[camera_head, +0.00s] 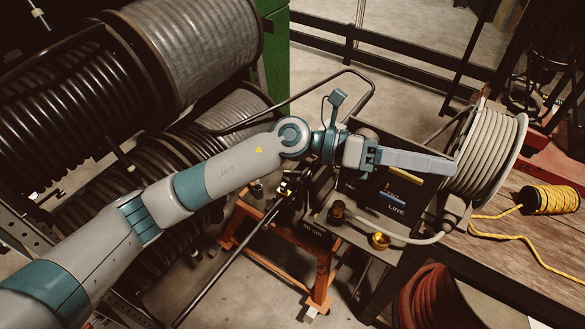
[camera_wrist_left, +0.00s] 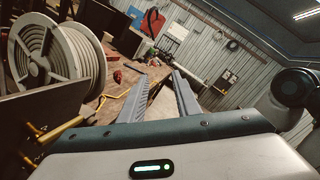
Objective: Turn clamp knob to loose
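The crimper bench unit has a dark panel (camera_head: 392,201) lettered "LINE". A brass knob (camera_head: 380,240) sits at its front edge, and a dark knob with a brass base (camera_head: 337,211) stands to the left. I cannot tell which one is the clamp knob. My left gripper (camera_head: 450,165) reaches over the panel, above and apart from both knobs, pointing right toward the hose reel. In the left wrist view its two fingers (camera_wrist_left: 160,82) are spread with nothing between them. A yellow bar (camera_wrist_left: 60,130) shows below left there. My right gripper is not in view.
A reel of pale hose (camera_head: 488,155) stands just right of my left gripper; it also shows in the left wrist view (camera_wrist_left: 58,55). A yellow rope spool (camera_head: 550,199) lies on the wooden bench (camera_head: 520,250). Large hose drums (camera_head: 195,45) fill the left. An orange stand (camera_head: 285,255) is below.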

